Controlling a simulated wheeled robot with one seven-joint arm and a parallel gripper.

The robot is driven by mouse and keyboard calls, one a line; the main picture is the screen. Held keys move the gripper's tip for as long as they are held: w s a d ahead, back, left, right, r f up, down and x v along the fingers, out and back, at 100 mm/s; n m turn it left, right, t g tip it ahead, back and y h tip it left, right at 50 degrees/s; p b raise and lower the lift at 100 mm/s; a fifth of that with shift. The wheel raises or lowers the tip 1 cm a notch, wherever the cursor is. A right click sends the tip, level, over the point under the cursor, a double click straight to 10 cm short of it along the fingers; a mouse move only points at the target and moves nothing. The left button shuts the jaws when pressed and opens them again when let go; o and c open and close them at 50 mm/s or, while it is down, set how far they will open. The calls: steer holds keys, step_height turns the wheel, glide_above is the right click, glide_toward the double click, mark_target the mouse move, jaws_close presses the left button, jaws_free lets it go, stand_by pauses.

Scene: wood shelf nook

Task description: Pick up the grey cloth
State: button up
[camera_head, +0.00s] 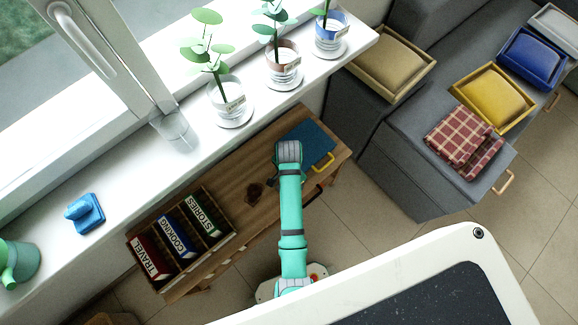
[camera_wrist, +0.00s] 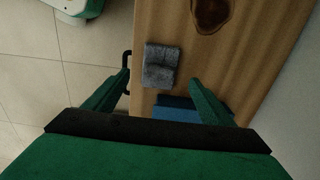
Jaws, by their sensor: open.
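The grey cloth (camera_wrist: 161,66) is a small folded bundle lying on the wooden bench top (camera_wrist: 225,65), close to the bench's edge, in the wrist view. My gripper (camera_wrist: 160,78) is open and empty above it, with one finger on each side of the cloth in the picture. The gap in height between fingers and cloth is hard to tell. In the head view my arm reaches over the wooden bench (camera_head: 258,178), and I cannot make out the cloth or the fingers there.
A flat blue object (camera_head: 312,140) lies beside the cloth. A dark wood knot or mark (camera_wrist: 211,12) shows on the bench. A book crate (camera_head: 231,236) stands at the bench's left end. Potted plants (camera_head: 284,75) line the white sill above. A grey sofa (camera_head: 395,165) stands right.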

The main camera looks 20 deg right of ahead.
steer(key=shift+s+f, duration=0.1)
steer(key=shift+f, duration=2.5)
steer(key=c, duration=1.2)
